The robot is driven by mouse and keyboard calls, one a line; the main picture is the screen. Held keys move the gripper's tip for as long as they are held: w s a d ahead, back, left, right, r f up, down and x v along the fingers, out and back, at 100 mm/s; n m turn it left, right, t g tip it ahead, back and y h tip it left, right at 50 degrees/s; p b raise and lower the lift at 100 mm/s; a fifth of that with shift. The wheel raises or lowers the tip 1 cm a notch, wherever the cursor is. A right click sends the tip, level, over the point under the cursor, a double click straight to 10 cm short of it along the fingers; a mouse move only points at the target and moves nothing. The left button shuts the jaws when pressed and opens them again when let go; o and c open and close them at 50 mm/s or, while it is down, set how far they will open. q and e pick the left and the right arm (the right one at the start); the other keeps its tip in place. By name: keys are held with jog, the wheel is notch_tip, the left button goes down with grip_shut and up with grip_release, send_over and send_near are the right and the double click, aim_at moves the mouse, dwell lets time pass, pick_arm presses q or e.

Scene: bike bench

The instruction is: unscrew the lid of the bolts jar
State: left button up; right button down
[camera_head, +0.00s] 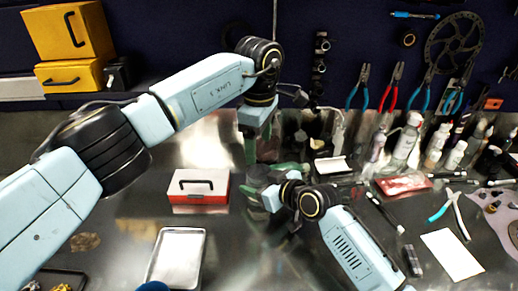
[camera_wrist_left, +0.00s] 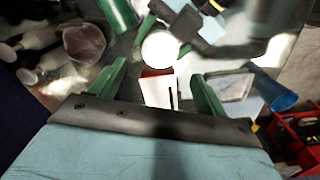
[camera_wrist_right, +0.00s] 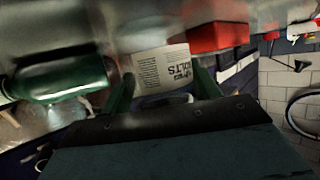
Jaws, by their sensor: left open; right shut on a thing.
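The bolts jar shows in the right wrist view as a pale label (camera_wrist_right: 165,72) with printed text, part of it reading "OLTS", between the green fingers of my right gripper (camera_wrist_right: 162,82). My right gripper is shut on the jar. In the left wrist view a round white top (camera_wrist_left: 160,48), which looks like the jar's lid, lies just past the fingertips of my left gripper (camera_wrist_left: 158,72). My left gripper is open and empty, pointing down in the head view (camera_head: 249,148), above my right gripper (camera_head: 268,192). The arms mostly hide the jar there.
A red and white toolbox (camera_head: 199,187) stands left of the grippers, with a metal tray (camera_head: 178,257) in front. A green cylinder (camera_wrist_right: 62,80) lies close to the jar. Spray bottles (camera_head: 404,141) and pliers (camera_head: 451,212) crowd the right. The bench between toolbox and back wall is clear.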

aim_at(259, 172)
pick_arm(q)
notch_tip(259, 172, down, 8)
jog(key=shift+r, duration=0.1)
dwell(0.4)
jog(key=c, duration=1)
jog(key=shift+n, duration=1.7)
jog(key=o, duration=1.1)
jog(key=shift+r, duration=0.1)
